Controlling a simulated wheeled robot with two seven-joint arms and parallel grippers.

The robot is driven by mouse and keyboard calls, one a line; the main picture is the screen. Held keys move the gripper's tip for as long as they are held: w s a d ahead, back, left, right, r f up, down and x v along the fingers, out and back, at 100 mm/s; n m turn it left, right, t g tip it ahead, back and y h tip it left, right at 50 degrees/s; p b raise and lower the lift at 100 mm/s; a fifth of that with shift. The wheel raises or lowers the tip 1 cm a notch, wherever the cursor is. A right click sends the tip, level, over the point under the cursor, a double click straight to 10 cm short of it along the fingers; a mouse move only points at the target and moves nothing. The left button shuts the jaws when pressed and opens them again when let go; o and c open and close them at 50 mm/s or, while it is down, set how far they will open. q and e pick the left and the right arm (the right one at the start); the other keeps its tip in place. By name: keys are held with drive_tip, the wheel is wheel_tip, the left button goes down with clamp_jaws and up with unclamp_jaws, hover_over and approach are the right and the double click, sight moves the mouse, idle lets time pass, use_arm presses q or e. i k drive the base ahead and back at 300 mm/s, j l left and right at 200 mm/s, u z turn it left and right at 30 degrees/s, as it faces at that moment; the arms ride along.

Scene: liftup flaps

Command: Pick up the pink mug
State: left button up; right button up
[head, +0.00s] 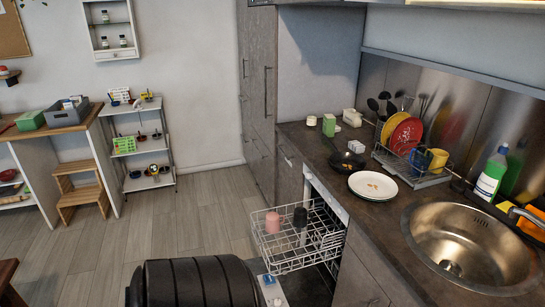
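A pink mug (273,222) stands in the pulled-out wire rack (318,252) of the open dishwasher, near the rack's left side. A dark, tall cup-like item (300,217) stands just to the right of the mug in the same rack. The mug's lower part is partly behind the rack's wires, and its handle cannot be made out. Neither of my grippers shows in the head view.
The dark countertop (340,185) holds a white plate (372,186), a black pan (347,161), a dish rack (408,170) with plates and mugs, a sink (470,245) and a bottle (491,175). Free floor (190,225) lies left of the dishwasher. A small shelf (140,145) stands farther back.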

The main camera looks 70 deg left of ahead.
sight(272, 223)
drive_tip(key=u, duration=2.15)
